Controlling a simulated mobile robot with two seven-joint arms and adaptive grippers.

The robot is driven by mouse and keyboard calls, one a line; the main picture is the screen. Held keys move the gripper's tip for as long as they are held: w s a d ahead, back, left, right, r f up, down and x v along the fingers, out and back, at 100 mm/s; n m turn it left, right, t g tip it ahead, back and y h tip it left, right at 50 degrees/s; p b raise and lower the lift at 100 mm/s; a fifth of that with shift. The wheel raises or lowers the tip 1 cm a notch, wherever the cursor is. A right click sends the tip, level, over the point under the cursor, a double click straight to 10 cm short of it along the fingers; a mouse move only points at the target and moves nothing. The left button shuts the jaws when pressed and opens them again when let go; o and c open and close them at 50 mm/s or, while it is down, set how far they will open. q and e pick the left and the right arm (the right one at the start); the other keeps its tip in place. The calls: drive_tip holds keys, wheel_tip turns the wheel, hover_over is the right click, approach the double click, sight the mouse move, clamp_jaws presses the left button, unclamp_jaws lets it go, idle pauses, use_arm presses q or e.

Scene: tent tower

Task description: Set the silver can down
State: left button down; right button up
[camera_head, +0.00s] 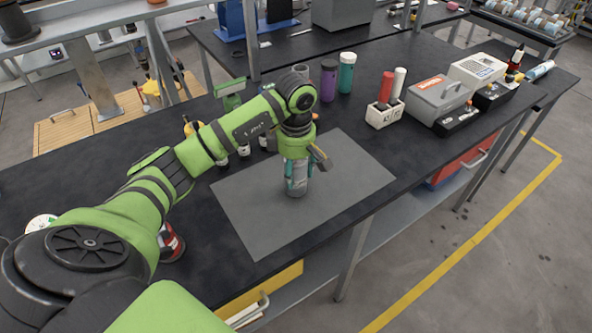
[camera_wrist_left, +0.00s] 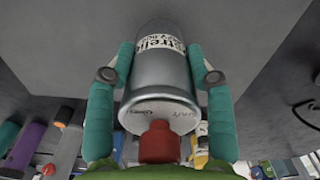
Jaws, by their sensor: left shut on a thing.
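The silver can (camera_head: 296,189) is at the middle of the grey mat (camera_head: 345,165) on the dark workbench. My left gripper (camera_head: 297,180) points down, with its teal fingers on either side of the can. In the left wrist view the can (camera_wrist_left: 160,75) sits between both fingers, with a white label band and a red part (camera_wrist_left: 159,143) at its near end. The left gripper (camera_wrist_left: 162,85) is shut on it. The can looks upright and very low over the mat; I cannot tell whether its base touches. My right gripper is not in view.
Purple (camera_head: 328,80) and teal (camera_head: 346,73) bottles stand behind the mat. Small bottles are partly hidden behind my left arm. The mat around the can is clear.

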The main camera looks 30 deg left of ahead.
use_arm(q)
drive_tip(key=shift+w+f, duration=0.1)
drive_tip(key=shift+f, duration=0.8)
drive_tip(key=shift+c, duration=2.3)
unclamp_jaws()
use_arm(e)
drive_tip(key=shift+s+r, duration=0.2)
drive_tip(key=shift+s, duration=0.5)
use_arm(q)
drive_tip(key=shift+r, duration=0.15)
wheel_tip(320, 180, up, 7)
drive_tip(key=b, duration=0.2)
drive_tip(key=shift+r+b, duration=0.1)
drive_tip(key=shift+b, duration=0.25)
drive_tip(key=shift+r, duration=2.4)
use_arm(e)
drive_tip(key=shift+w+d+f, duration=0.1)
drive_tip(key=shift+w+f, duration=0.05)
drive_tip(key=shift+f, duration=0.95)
